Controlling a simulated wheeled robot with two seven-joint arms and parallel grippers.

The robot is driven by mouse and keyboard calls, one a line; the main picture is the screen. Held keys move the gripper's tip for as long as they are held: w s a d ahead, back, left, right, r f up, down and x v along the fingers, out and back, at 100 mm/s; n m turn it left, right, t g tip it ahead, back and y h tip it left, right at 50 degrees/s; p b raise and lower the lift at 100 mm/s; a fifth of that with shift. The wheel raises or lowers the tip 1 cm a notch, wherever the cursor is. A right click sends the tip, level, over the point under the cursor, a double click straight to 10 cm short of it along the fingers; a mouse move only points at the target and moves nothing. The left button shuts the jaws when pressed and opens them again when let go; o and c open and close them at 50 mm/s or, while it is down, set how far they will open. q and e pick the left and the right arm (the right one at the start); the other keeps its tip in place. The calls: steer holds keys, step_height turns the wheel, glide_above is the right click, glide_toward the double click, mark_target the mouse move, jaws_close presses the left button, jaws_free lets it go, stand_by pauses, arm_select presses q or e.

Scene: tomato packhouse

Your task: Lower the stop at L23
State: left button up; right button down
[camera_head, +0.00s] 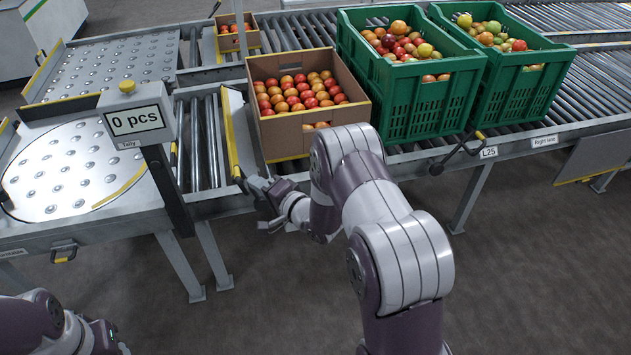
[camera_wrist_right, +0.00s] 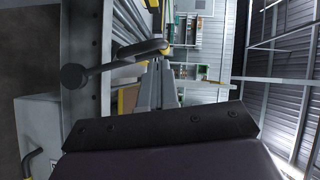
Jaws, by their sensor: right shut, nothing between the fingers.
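The raised stop (camera_head: 232,130), a plate with a yellow edge, stands across the rollers left of a cardboard tray of tomatoes (camera_head: 305,133). My right gripper (camera_head: 256,184) is at the conveyor's front rail, just below the stop, shut and empty. In the right wrist view the fingers (camera_wrist_right: 157,88) are close to a dark lever with a round knob (camera_wrist_right: 75,76); I cannot tell whether they touch it. In the head view my gripper and arm hide this lever, and no L23 label is readable. My left arm is at the bottom left; its gripper (camera_head: 112,346) is barely visible.
Two green crates of tomatoes (camera_head: 425,105) stand on the rollers to the right. Another black lever (camera_head: 455,153) is beside the L25 label (camera_head: 489,152). A counter reading 0 pcs (camera_head: 136,120) stands on a post at left. The floor in front is clear.

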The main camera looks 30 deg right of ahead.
arm_select(q)
step_height(320, 180, up, 2)
steer(key=shift+s+r+p, duration=0.1)
steer(key=shift+r+p, duration=0.15)
steer(key=shift+p, duration=0.5)
arm_select(e)
steer(key=w+a+f+n+g+h, duration=0.2)
steer(key=a+f+n, duration=0.1)
steer(key=a, duration=0.6)
steer(key=shift+n, duration=0.4)
arm_select(q)
steer(key=shift+d, duration=0.1)
arm_select(e)
steer(key=shift+a+f, duration=0.15)
arm_select(q)
steer(key=shift+r, duration=0.1)
